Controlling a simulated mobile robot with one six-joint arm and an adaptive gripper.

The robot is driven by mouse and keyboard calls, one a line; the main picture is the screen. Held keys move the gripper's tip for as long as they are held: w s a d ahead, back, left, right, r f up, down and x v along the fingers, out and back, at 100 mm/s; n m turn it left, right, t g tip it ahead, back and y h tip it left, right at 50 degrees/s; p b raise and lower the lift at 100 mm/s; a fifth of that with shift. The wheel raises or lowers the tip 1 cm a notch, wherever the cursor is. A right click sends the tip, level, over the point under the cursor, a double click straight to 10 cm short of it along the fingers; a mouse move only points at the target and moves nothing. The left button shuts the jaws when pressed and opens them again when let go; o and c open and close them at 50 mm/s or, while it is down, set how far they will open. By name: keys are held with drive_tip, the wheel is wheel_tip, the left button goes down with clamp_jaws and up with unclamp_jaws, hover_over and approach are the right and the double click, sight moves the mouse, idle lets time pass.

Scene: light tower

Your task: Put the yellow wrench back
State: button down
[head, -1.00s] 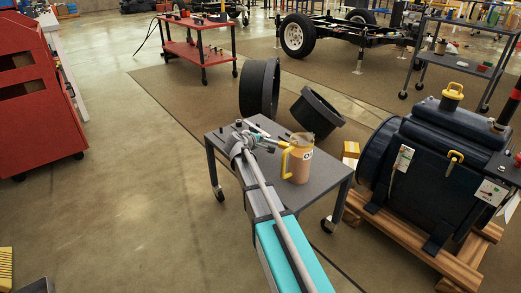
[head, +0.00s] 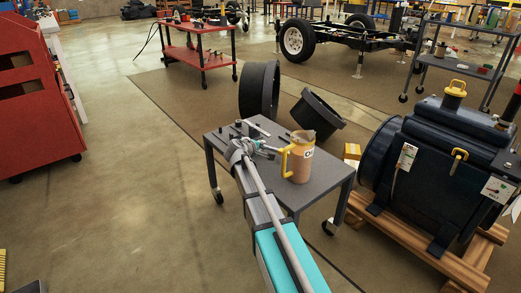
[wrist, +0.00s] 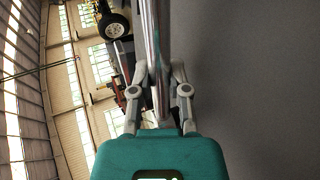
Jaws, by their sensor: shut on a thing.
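My gripper (head: 264,149) is low over the grey cart top, just left of the pitcher's yellow handle. In the wrist view my gripper (wrist: 160,85) is shut on a shiny, silver-looking metal bar (wrist: 152,45). The bar runs forward between the fingers and out of the top of the picture. Its ends are hidden or cut off, and I cannot tell whether it is the yellow wrench. No plainly yellow wrench shows. A pale, narrow strip (head: 257,128) lies on the cart behind the gripper.
The orange-brown pitcher (head: 301,160) stands on the grey cart (head: 322,180), close to my gripper. Small dark pieces stand at the cart's back left. A large dark machine (head: 440,160) on a wooden pallet is on the right. Floor is open on the left.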

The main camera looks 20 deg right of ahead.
idle(0.3)
drive_tip(key=c, duration=0.6)
unclamp_jaws()
drive_tip(key=shift+s+r, duration=0.1)
drive_tip(key=shift+r, duration=0.05)
drive_tip(key=p+v, duration=0.4)
drive_tip(key=v, duration=0.8)
drive_tip(key=shift+p, duration=0.4)
